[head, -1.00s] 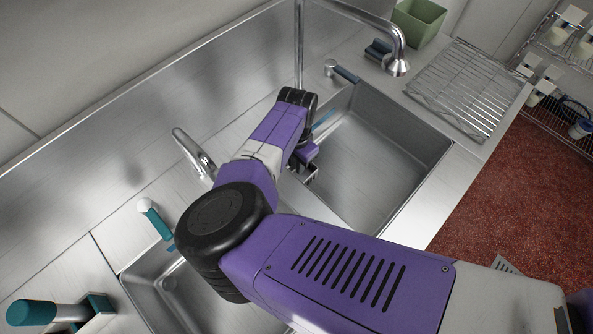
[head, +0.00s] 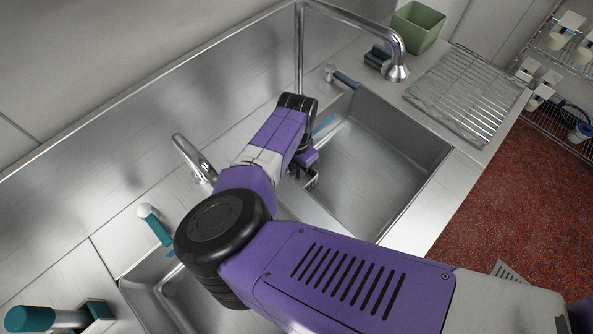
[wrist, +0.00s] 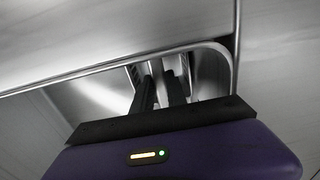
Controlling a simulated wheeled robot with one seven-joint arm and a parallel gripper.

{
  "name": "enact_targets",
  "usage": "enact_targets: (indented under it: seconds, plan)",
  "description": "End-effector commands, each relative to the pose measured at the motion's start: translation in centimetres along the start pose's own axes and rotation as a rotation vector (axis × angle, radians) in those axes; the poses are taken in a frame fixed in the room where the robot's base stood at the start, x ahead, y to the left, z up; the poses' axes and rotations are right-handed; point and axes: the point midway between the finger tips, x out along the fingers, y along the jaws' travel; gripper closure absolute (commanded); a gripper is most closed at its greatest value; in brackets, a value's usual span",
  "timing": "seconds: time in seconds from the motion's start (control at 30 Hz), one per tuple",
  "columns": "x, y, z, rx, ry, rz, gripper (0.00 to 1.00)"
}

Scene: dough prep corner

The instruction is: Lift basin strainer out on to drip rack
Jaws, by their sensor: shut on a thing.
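My gripper (head: 309,182) is low at the left end of the right sink basin (head: 385,165), mostly hidden behind my own wrist in the head view. In the wrist view its two dark fingers (wrist: 160,92) reach down inside the basin's rim, close together. A narrow pale metal piece (wrist: 157,72) shows between them, which I take to be part of the basin strainer. The strainer's body cannot be made out. The drip rack (head: 468,92), a flat wire grid, lies bare on the counter right of the basin.
A shorter faucet (head: 190,155) stands by the left basin (head: 150,290). A green bin (head: 418,25) and a dark blue block (head: 378,56) stand behind the rack. The right basin's middle looks clear.

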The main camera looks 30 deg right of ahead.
Motion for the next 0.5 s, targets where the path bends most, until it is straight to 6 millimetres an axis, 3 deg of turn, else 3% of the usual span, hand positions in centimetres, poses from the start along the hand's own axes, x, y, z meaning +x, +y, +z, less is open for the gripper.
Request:
enact_targets:
  seconds: [0.27,0.5]
  plan:
    - [-2.4,-0.1,0.0,0.001,0.002,-0.003,1.0]
    - [-6.7,-0.1,0.0,0.001,0.001,-0.003,1.0]
